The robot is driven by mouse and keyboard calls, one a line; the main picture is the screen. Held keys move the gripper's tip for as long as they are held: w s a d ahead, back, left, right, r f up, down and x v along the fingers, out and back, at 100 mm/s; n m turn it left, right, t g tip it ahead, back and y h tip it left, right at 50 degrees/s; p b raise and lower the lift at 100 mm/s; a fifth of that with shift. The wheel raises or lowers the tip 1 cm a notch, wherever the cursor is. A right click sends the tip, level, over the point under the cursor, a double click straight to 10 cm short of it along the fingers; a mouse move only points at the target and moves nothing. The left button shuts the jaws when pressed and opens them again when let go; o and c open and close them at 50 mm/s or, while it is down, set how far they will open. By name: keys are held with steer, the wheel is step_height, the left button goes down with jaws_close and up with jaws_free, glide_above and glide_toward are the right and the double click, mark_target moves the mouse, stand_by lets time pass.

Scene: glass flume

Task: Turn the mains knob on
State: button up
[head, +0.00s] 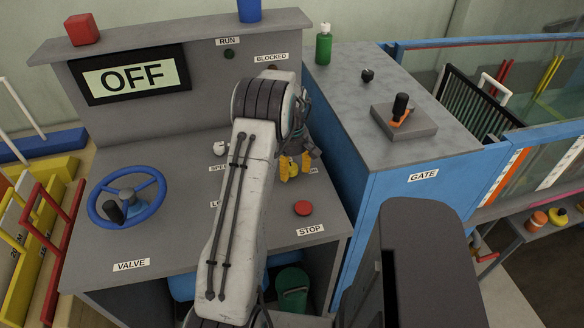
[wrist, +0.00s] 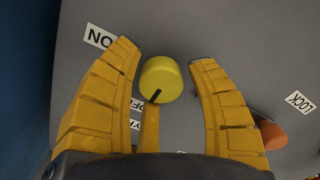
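A round yellow knob (wrist: 160,79) with a black pointer line shows in the wrist view. Its line points down in the picture, towards the side of a partly hidden upside-down OFF label (wrist: 137,104). An ON label (wrist: 99,37), also upside down, lies to the upper left. My gripper (wrist: 165,57) is open, its yellow fingers on both sides of the knob with gaps; a third yellow part is just below it. In the head view my gripper (head: 294,166) is over the desk, and my arm hides the knob. The display (head: 136,77) reads OFF.
A blue valve wheel (head: 127,197) is at the desk's left, and a red STOP button (head: 303,208) is near its front right. An orange thing (wrist: 272,135) sits beside a LOCK label (wrist: 300,102). A blue-sided gate cabinet (head: 405,205) stands to the right.

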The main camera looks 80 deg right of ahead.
steer(key=c, duration=0.9)
steer(key=shift+a+f+m, duration=0.1)
steer(key=shift+m, duration=0.4)
steer(key=shift+o, duration=0.2)
steer(key=m+b, duration=0.1)
steer(key=m, duration=0.2)
steer(key=shift+a+f, duration=0.1)
steer(key=m+b, duration=0.1)
steer(key=m, duration=0.8)
steer(key=shift+w+a+m+b, duration=0.1)
steer(key=shift+m+b, duration=0.3)
steer(key=shift+m, duration=2.1)
